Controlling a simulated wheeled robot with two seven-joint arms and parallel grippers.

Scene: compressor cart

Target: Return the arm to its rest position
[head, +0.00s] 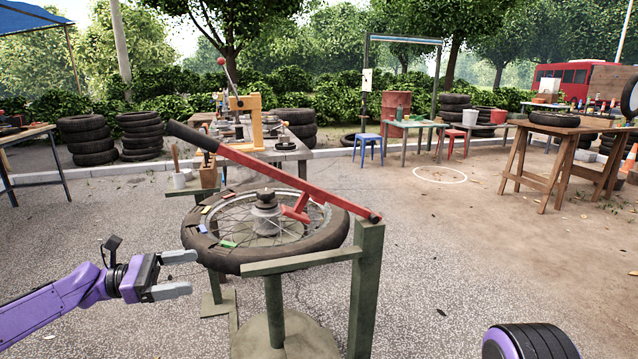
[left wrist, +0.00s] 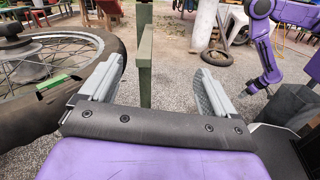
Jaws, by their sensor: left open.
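My left gripper (head: 192,274) is open and empty, its two grey fingers apart. In the head view it is in the air left of the wheel with a black tyre (head: 335,228), with a small gap seen in the picture. In the left wrist view the open fingers (left wrist: 158,82) show nothing between them but a green post behind and the ground. The tyre (left wrist: 105,110) is at the left there. My purple right arm (left wrist: 262,40) shows at the upper right of the wrist view; its gripper end is too small to tell its state.
The wheel lies flat on a green stand (head: 365,290), with a red lever (head: 290,180) with a black handle slanting above it. A cluttered workbench (head: 285,152) stands behind. Open paving lies left of the wheel; a wooden table (head: 560,130) is far right.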

